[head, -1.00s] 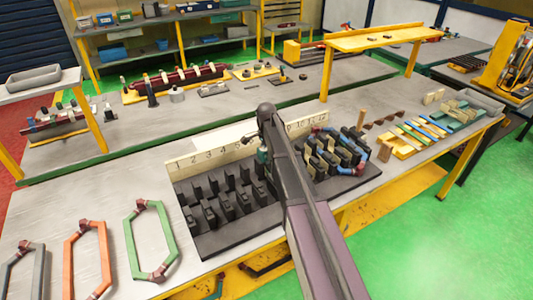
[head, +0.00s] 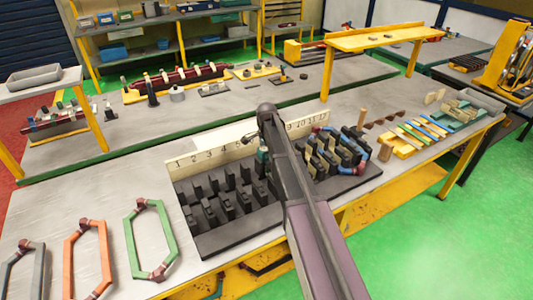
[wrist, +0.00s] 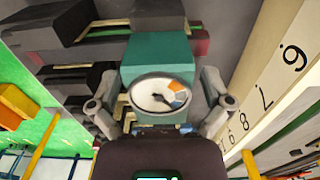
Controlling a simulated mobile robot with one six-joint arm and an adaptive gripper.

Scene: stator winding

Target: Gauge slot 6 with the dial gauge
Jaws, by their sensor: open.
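The dial gauge (wrist: 157,70) is a teal block with a round white dial marked orange and blue. In the wrist view it stands between the fingers of my gripper (wrist: 157,106), which are open at either side of it. A small teal part of the gauge (head: 262,154) shows beside my arm in the head view. The black stator block (head: 205,240) has rows of dark teeth; the gauge is over its middle part. The number board (head: 215,152) runs behind it; my arm hides its middle numbers in the head view. The gauge's lower end and slot 6 are hidden.
Blue, black and yellow coils (head: 335,150) fill the block's right part. Loose green (head: 150,240), orange (head: 88,258) and grey coils lie on the table at left. Coloured strips (head: 420,132) and a grey tray (head: 480,100) are at right.

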